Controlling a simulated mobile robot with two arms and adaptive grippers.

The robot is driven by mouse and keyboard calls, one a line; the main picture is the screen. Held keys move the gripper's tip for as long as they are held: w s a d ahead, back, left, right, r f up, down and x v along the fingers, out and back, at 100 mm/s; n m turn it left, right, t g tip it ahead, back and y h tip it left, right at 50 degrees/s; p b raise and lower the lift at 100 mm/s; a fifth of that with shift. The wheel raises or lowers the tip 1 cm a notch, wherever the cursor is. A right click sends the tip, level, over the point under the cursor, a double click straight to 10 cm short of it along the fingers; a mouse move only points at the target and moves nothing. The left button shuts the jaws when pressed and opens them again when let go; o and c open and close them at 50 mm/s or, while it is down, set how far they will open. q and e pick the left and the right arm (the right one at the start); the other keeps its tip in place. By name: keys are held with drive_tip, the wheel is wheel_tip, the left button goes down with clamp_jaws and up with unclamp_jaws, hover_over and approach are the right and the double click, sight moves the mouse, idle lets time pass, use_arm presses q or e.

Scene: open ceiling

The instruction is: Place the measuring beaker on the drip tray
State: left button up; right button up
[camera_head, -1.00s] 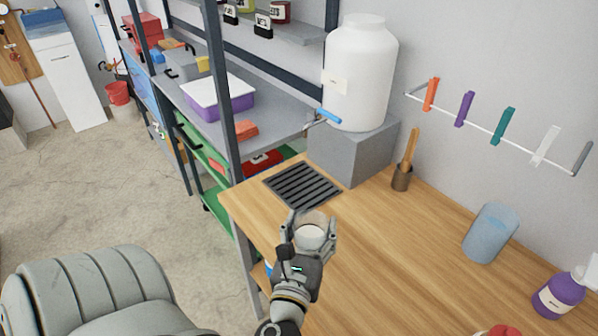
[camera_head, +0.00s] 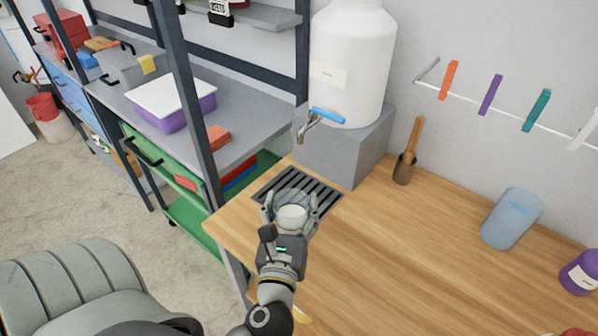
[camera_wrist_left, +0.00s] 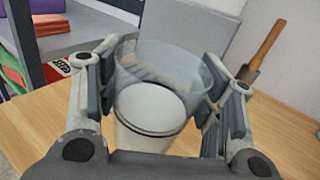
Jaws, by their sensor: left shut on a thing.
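The measuring beaker (camera_head: 292,213) is a clear cup with a whitish lower part. My left gripper (camera_head: 288,212) is shut on it, with a finger on each side. In the left wrist view the beaker (camera_wrist_left: 155,95) is upright or nearly so between the gripper's pads (camera_wrist_left: 160,90). The drip tray (camera_head: 325,198) is a dark slatted grate on the wooden table, below the tap. In the head view the beaker overlaps the near part of the tray. I cannot tell whether it touches the tray. My right gripper is not in view.
A large white tank (camera_head: 350,65) with a blue-handled tap (camera_head: 318,118) stands on a grey block (camera_head: 345,150) behind the tray. The wooden table (camera_head: 400,255) is clear in the middle.

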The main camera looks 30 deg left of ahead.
use_arm(q)
drive_tip(key=f+x, duration=0.1)
drive_tip(key=x, duration=0.3)
drive_tip(key=p+x, duration=0.1)
drive_tip(key=x, duration=0.4)
drive_tip(key=f+x, duration=0.1)
drive_tip(key=x, duration=0.4)
drive_tip(key=shift+f+p, duration=0.35)
drive_tip(key=shift+f, duration=0.4)
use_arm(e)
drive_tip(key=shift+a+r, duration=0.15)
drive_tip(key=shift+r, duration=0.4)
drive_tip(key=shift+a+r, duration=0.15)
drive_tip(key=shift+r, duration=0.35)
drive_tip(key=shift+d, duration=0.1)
use_arm(q)
drive_tip(key=shift+f, duration=0.1)
